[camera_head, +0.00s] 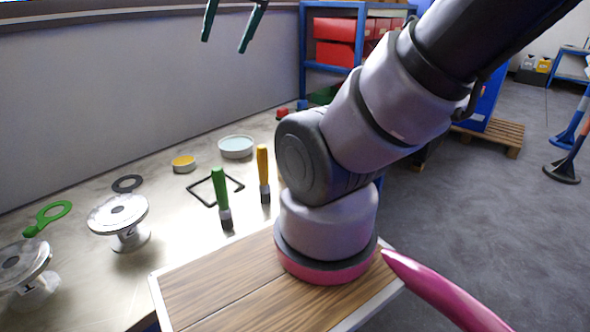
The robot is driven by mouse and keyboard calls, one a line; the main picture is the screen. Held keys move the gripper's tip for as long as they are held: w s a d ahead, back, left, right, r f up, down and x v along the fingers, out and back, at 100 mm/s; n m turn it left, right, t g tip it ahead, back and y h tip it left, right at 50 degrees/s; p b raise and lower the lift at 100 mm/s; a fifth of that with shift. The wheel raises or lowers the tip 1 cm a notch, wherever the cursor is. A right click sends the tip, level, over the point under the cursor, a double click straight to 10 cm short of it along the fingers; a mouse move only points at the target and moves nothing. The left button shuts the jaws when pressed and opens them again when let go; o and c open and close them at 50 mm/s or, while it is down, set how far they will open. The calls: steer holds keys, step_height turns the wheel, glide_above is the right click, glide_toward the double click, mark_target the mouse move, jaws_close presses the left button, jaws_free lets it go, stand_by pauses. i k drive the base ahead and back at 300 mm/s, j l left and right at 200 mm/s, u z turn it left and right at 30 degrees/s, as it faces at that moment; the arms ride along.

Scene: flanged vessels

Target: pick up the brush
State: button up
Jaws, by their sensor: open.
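Two brush-like tools are on the metal bench, one with a green handle (219,184) and one with a yellow handle (263,164). Each has a grey collar and a dark lower end, handle pointing up in the picture. I cannot tell which one the task means, or surely whether they stand or lie. My gripper (226,43) shows only as two dark green fingers at the top edge. They are spread apart with nothing between them, well above the bench and apart from both tools.
A black square frame (198,201) lies beside the tools. A white round dish (236,147), a yellow-topped dish (184,164), a dark ring (127,184), a green ring tool (53,214) and flanged vessels (118,213) share the bench. A grey wall stands behind. My arm hides the bench's right part.

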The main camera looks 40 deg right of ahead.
mark_target(261, 151)
steer(key=z, duration=0.5)
steer(key=u, duration=1.25)
steer(key=z, duration=1.25)
steer(key=l+z, duration=0.1)
steer(key=l, duration=0.2)
steer(key=k+l, duration=0.15)
steer(key=l, duration=0.2)
steer(key=j+z, duration=0.05)
